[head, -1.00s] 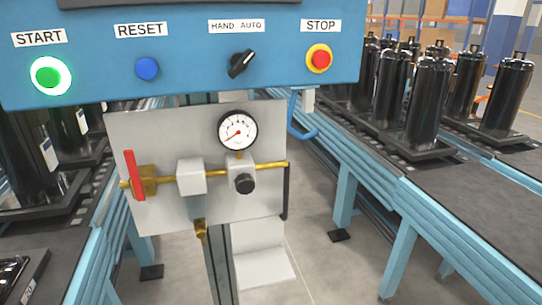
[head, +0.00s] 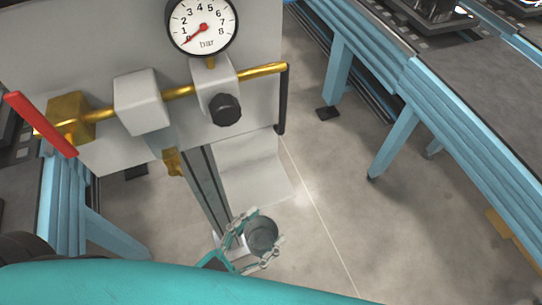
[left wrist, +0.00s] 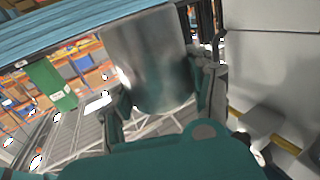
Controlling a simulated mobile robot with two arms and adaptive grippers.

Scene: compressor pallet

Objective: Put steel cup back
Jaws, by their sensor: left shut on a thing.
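The steel cup (head: 262,231) is a small grey metal cylinder low in the middle of the head view. My left gripper (head: 258,243) is around it, with fingers on both sides, and is shut on it. In the left wrist view the cup (left wrist: 150,58) is large and shiny between the fingers of my left gripper (left wrist: 165,105). In the head view the cup is below a pale bent plate (head: 250,170) beside the grey post (head: 203,185). I cannot tell the gap between them. My right gripper is not in view.
A grey panel with a pressure gauge (head: 203,27), brass pipe (head: 180,92), black knob (head: 225,109) and red lever (head: 40,124) stands above the cup. Blue conveyor frames (head: 440,110) flank it. Grey floor (head: 340,220) between them is clear.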

